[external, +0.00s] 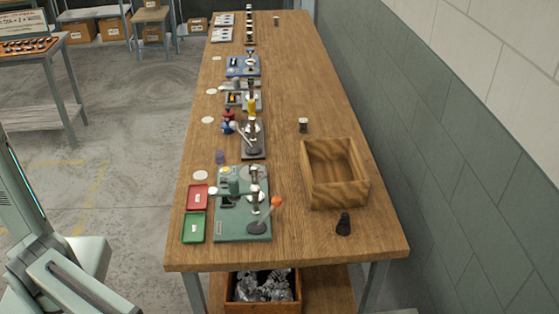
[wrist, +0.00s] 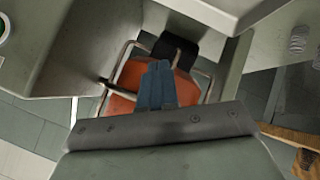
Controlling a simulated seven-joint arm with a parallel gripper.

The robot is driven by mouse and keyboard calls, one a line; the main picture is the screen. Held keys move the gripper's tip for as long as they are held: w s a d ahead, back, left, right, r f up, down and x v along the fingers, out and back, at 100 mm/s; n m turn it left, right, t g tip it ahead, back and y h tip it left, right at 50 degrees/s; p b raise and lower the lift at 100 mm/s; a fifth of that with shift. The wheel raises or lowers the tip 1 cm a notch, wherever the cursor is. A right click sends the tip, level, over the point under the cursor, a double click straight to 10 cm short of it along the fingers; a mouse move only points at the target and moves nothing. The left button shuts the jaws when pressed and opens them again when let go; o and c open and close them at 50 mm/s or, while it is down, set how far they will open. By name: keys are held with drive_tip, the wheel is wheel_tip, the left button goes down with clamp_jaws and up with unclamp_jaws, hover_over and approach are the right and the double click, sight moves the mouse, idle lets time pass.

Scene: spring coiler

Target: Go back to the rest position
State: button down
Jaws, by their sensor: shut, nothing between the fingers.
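My gripper (wrist: 157,68) shows in the wrist view as two blue-grey fingers pressed side by side, with nothing between them. It is away from any bench work and touches nothing that I can see. Behind the fingers is an orange, chair-like seat (wrist: 122,78) with a thin tubular frame, and a dark piece (wrist: 176,50) beside it. In the external view only grey-green parts of my arm show at the lower left edge; the gripper itself is out of that picture.
A long wooden bench (external: 285,235) carries a green-based coiler (external: 230,225), red (external: 197,197) and green (external: 194,226) trays, and an open wooden box (external: 333,199). More devices stand farther back. Grey surfaces (wrist: 65,45) and a coiled spring (wrist: 298,40) show in the wrist view.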

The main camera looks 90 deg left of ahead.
drive_tip(key=s+a+f+m+g+y, duration=0.1)
drive_tip(key=s+a+f+g, duration=0.2)
drive_tip(key=s+a+f, duration=0.65)
drive_tip(key=s+a+f+m+g+y, duration=0.1)
drive_tip(key=s+a+f+g+y, duration=0.2)
drive_tip(key=a+f, duration=0.7)
drive_tip(key=s+a+f+m+g, duration=0.1)
drive_tip(key=s+a+f+g, duration=0.35)
drive_tip(key=f, duration=0.95)
drive_tip(key=s+a+f+g, duration=0.2)
drive_tip(key=s+a+f, duration=0.1)
drive_tip(key=s, duration=0.6)
drive_tip(key=s+a+f+m+g+h, duration=0.1)
drive_tip(key=s+a+f, duration=0.3)
drive_tip(key=s, duration=0.6)
drive_tip(key=s+a+f+m+g, duration=0.1)
drive_tip(key=s+a+f+g, duration=0.2)
drive_tip(key=s, duration=0.6)
drive_tip(key=shift+s+a+f+h, duration=0.25)
drive_tip(key=shift+a+h, duration=0.15)
drive_tip(key=shift+a, duration=0.85)
